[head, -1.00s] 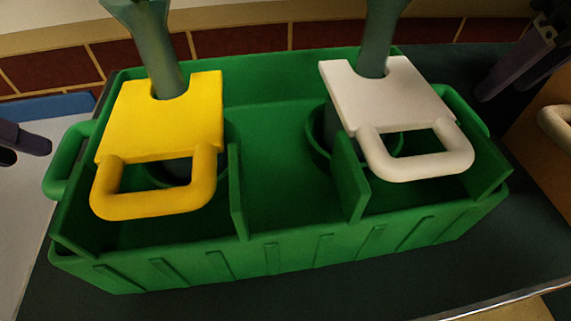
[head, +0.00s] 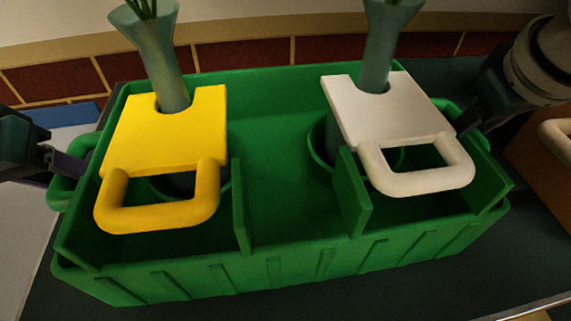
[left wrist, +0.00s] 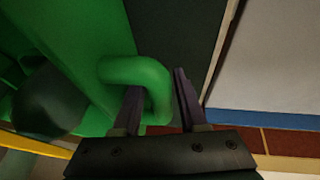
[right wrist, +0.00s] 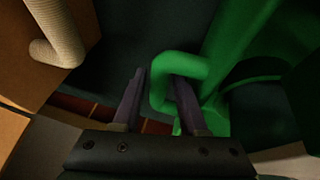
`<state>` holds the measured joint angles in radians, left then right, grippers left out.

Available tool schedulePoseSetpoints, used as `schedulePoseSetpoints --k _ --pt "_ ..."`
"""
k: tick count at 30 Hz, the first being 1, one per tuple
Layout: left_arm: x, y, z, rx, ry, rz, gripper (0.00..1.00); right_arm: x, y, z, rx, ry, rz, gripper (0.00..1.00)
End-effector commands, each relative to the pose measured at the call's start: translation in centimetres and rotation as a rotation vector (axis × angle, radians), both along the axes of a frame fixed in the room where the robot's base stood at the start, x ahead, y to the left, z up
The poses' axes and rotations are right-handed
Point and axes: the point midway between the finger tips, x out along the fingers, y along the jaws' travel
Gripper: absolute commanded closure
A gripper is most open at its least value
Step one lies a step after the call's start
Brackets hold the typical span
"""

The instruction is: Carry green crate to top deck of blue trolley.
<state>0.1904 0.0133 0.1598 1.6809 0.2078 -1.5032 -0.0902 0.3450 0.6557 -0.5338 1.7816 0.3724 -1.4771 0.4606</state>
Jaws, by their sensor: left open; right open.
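The green crate (head: 285,262) stands on a dark surface, with a loop handle at each end. My left gripper (head: 72,164) is open at the crate's left handle (head: 60,192). In the left wrist view its fingers (left wrist: 157,84) straddle the handle bar (left wrist: 152,72), one inside the loop and one outside. My right gripper (head: 468,126) is open at the right handle. In the right wrist view its fingers (right wrist: 160,76) straddle that handle bar (right wrist: 178,64) likewise. A pale surface with a blue edge (head: 66,114) at the left may be the blue trolley; most of it is hidden.
The crate holds two grey-green vases (head: 160,60) (head: 378,50) with a yellow (head: 165,135) and a white (head: 390,112) handled collar. A brown box with a pale handle (head: 556,135) is close on the right. A tiled wall (head: 245,52) runs behind.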

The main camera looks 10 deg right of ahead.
Motion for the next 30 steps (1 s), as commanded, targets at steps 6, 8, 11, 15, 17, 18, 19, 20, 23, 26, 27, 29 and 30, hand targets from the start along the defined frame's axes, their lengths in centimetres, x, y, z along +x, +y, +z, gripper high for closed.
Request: schedulePoseSetpoints --k 6,8,11,15,17,18,19,20,23,26,27,29,30 --pt "0.3 -0.12 -0.7 0.002 -0.001 -0.001 0.58 0.31 -0.09 -0.69 0.001 -0.001 0.001 0.58" --pt "0.31 -0.13 -0.71 0.002 -0.001 -0.001 0.58 0.31 -0.09 -0.69 0.001 -0.001 0.001 0.58" --pt "0.3 -0.12 -0.69 0.001 -0.001 0.0 0.58 0.31 -0.09 -0.68 0.001 -0.001 0.001 0.58" --pt "0.29 -0.12 -0.68 0.001 -0.001 0.0 0.69 0.3 -0.09 -0.67 0.001 -0.001 0.001 0.69" --pt "0.29 -0.12 -0.68 0.001 -0.001 0.0 0.76 0.29 -0.1 -0.66 0.001 -0.001 0.001 0.76" --pt "0.28 -0.12 -0.67 0.001 -0.001 0.0 0.81 0.29 -0.1 -0.66 0.001 -0.001 0.001 0.8" --pt "0.28 -0.12 -0.67 0.001 -0.001 0.0 0.84 0.29 -0.1 -0.66 0.001 -0.001 0.001 0.84" --pt "0.28 -0.12 -0.67 0.001 0.0 -0.001 0.87 0.29 -0.1 -0.66 0.001 -0.001 0.001 0.87" --pt "0.28 -0.12 -0.67 0.001 0.0 -0.001 0.99 0.28 -0.1 -0.67 0.001 -0.001 0.001 0.98" --pt "0.27 -0.12 -0.67 0.001 0.0 -0.001 1.0 0.28 -0.1 -0.66 0.001 -0.001 0.001 1.0" --pt "0.27 -0.12 -0.67 0.001 0.0 -0.001 1.0 0.28 -0.1 -0.66 0.001 -0.001 0.001 1.0" --pt "0.27 -0.12 -0.67 0.001 0.0 -0.001 1.0 0.28 -0.1 -0.66 0.001 -0.001 0.001 1.0" --pt "0.27 -0.13 -0.67 0.001 0.0 -0.001 1.0 0.28 -0.1 -0.66 0.001 -0.001 0.001 1.0"
